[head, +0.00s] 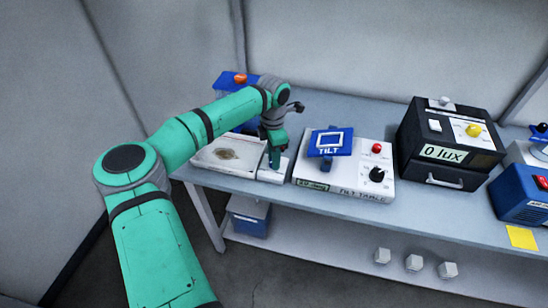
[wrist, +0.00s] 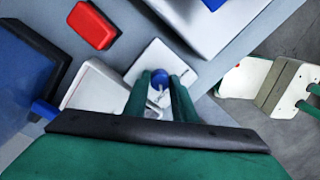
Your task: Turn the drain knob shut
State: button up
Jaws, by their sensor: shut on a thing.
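The drain knob (wrist: 158,77) is a small blue knob on a white block, seen in the wrist view between my two green fingers. My gripper (wrist: 161,92) is shut on it from above. In the head view my gripper (head: 274,160) points down at the white block (head: 273,174), at the right end of a shallow white tray (head: 205,162) with a brownish patch in it. My fingers mostly hide the knob there, and its turn angle cannot be told.
Close on the right stands the white tilt table unit (head: 335,188) with a blue plate (head: 331,143) and black dial. A black lux box (head: 449,143) stands further right.

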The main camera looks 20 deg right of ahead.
jog(key=o, duration=1)
jog(key=shift+o, duration=0.2)
notch_tip(320, 180, up, 11)
jog(key=shift+w, duration=0.2)
jog(key=shift+w+a+f, duration=0.1)
jog(key=shift+f, duration=0.05)
